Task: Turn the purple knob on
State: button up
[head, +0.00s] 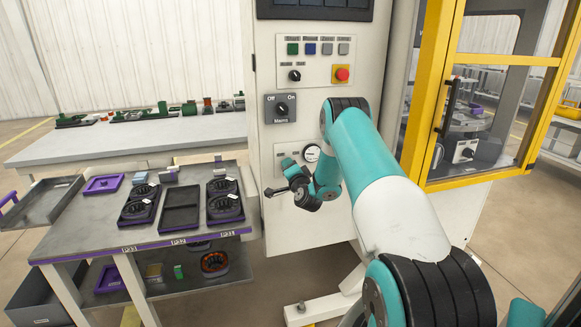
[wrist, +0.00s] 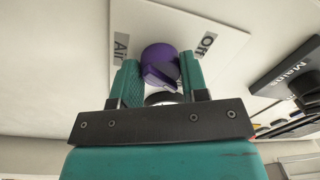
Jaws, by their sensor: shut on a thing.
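Which label the knob points to I cannot tell. In the head view my gripper (head: 292,170) is at the lower part of the cabinet front, and my wrist hides the knob there.
The Mains switch (head: 281,108) is above my gripper, below a red emergency button (head: 342,74). A round gauge (head: 311,153) is close beside my wrist. A yellow-framed door (head: 432,90) stands at the right. A table with trays (head: 180,209) stands at the left.

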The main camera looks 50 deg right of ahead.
jog(key=shift+m+p, duration=0.55)
jog(key=shift+m, duration=0.55)
jog(key=shift+d, duration=0.1)
jog(key=o, duration=0.9)
jog(key=shift+s, duration=0.1)
jog(key=b+v, duration=1.7)
jog(key=b, duration=0.6)
jog(key=shift+a, duration=0.3)
